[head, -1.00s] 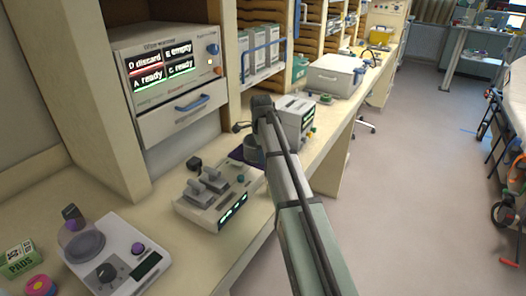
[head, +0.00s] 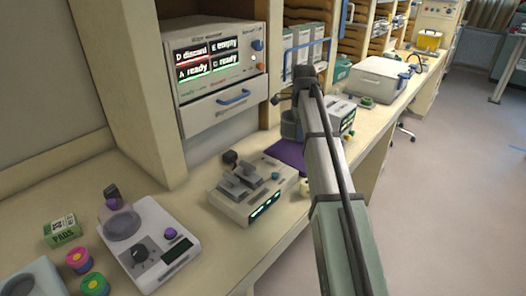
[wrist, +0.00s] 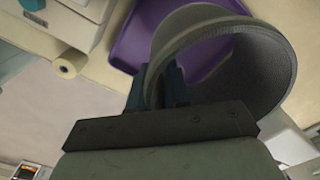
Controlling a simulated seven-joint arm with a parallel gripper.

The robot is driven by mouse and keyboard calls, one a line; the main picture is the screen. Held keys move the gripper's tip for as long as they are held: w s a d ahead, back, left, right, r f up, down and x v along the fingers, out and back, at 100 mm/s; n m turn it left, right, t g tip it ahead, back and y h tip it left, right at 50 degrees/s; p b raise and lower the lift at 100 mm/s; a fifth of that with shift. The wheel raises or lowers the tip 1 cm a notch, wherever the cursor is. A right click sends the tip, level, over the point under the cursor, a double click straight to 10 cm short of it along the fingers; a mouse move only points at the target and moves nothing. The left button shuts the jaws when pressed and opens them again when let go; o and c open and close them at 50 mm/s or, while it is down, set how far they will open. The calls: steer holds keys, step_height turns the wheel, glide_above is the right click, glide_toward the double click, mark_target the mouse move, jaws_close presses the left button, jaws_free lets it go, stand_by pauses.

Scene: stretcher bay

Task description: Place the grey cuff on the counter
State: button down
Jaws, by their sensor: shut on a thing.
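The grey cuff (wrist: 270,65) is a wide, open ring that fills the upper right of the wrist view. My gripper (wrist: 168,88) is shut on the cuff's wall at its left side. In the head view the cuff (head: 290,125) shows partly behind my arm, near the purple tray; my fingers are hidden there. The purple tray (wrist: 128,42) lies on the counter beneath and behind the cuff in the wrist view. The cream counter (head: 205,255) runs along the wall.
A device with levers (head: 250,192) stands left of the tray, and a small boxy device (head: 345,112) stands right of it. A white scale (head: 150,240), a pads box (head: 62,230) and coloured rolls (head: 95,284) occupy the near left. A drawer unit (head: 215,70) stands behind.

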steer(key=s+a+r+n, duration=0.2)
steer(key=s+a, duration=0.6)
steer(key=a, duration=0.3)
steer(key=s+a+r+n, duration=0.2)
steer(key=s+a+r, duration=0.1)
steer(key=s+a, duration=0.7)
steer(key=n, duration=1.4)
glide_above(4, 262)
step_height(4, 262, down, 5)
steer(key=shift+d+f, duration=0.1)
steer(key=shift+f, duration=4.7)
steer(key=shift+f, duration=0.1)
